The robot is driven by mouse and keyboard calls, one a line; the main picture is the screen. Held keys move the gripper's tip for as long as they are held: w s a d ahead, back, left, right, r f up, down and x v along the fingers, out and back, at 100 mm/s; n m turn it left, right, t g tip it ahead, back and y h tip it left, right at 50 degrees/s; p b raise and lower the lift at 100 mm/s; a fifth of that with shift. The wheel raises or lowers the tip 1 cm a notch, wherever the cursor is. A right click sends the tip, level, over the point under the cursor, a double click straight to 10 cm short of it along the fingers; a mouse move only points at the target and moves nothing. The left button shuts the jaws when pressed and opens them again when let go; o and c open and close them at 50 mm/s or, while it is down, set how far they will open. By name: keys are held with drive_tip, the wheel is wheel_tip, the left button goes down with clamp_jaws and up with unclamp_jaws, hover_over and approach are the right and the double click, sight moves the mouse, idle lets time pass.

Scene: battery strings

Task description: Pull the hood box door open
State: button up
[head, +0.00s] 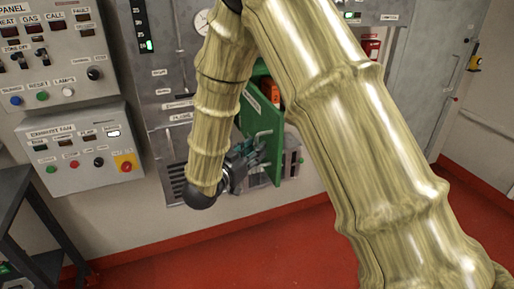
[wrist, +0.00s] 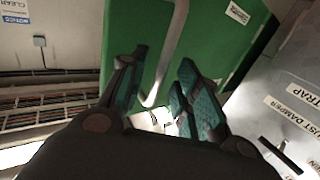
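The green hood box door (head: 266,118) stands ajar from the grey cabinet, swung out toward me. It fills the upper middle of the wrist view (wrist: 220,40), with a pale bar handle (wrist: 172,45) on its face. My gripper (head: 258,148) is at the door's lower left in the head view, close to the handle. In the wrist view, my gripper's (wrist: 164,62) two teal-padded fingers are apart, and the handle runs between them with space on both sides. I cannot tell whether either finger touches it. My arm hides part of the door and box in the head view.
An orange thing (head: 270,92) shows behind the door's upper edge. A control panel (head: 82,155) with buttons hangs at left above a dark table (head: 22,215). A grey door (head: 432,75) is at right. The red floor (head: 225,255) in front is clear.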

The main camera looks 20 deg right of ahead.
drive_tip(key=v, duration=1)
drive_tip(key=shift+s+a, duration=0.1)
drive_tip(key=shift+a, duration=0.05)
